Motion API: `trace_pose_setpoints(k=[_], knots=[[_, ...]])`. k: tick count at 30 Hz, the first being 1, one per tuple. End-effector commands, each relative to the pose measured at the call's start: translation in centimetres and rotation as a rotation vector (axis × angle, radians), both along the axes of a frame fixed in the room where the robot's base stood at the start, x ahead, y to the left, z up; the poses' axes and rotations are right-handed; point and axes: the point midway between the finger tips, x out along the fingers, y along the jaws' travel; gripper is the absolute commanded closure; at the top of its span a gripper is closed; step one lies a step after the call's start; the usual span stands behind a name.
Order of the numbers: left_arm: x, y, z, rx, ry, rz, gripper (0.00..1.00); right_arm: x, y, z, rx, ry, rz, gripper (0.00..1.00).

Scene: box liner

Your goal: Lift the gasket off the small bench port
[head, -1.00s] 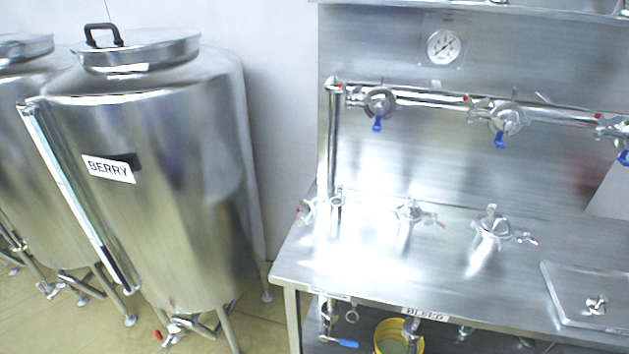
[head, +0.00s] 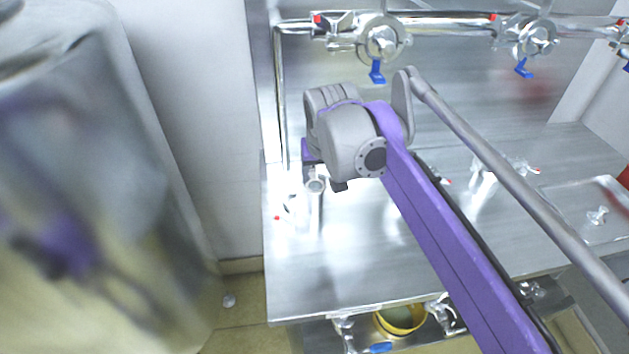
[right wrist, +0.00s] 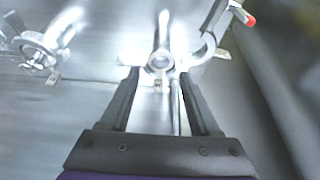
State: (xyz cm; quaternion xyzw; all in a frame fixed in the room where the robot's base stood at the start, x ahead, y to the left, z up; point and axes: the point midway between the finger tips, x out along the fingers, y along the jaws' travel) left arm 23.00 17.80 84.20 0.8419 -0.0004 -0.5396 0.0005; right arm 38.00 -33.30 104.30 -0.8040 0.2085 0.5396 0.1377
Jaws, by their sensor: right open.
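The small bench port (head: 315,186) is a short upright metal tube with a round top at the bench's left end. In the right wrist view the port (right wrist: 161,62) stands just beyond and between my fingertips. A pale ring shows on its top; I cannot clearly tell the gasket from the metal rim. My right gripper (right wrist: 158,80) is open with nothing between its fingers. In the head view the wrist hides most of the gripper (head: 338,186), which is close beside the port top. My left gripper is not in view.
An open clamp with a red tip (right wrist: 248,19) lies right beside the port. A clamped port (right wrist: 38,57) stands to the left in that view. A pipe with blue-handled valves (head: 380,45) runs along the back wall. A tank (head: 90,190) stands left of the bench (head: 345,270).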

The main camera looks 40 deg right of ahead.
Motion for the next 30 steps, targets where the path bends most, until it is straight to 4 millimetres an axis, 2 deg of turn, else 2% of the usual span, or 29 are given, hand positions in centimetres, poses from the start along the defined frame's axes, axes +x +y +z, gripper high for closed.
trace_pose_setpoints(k=[6,12,17,25,30], knots=[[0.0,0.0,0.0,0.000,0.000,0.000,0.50,3.9,-2.2,-0.1,0.000,0.000,-0.001,0.38],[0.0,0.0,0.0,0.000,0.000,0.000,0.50,6.2,-3.4,-0.1,0.000,0.000,0.001,0.38],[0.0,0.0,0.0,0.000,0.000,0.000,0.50,6.7,-3.7,-0.4,-0.001,0.000,0.002,0.38],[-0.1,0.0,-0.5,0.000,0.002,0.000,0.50,8.0,-4.4,-3.9,-0.001,0.000,0.002,0.38],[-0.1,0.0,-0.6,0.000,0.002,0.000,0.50,8.3,-4.6,-4.8,-0.001,0.000,0.002,0.38]])
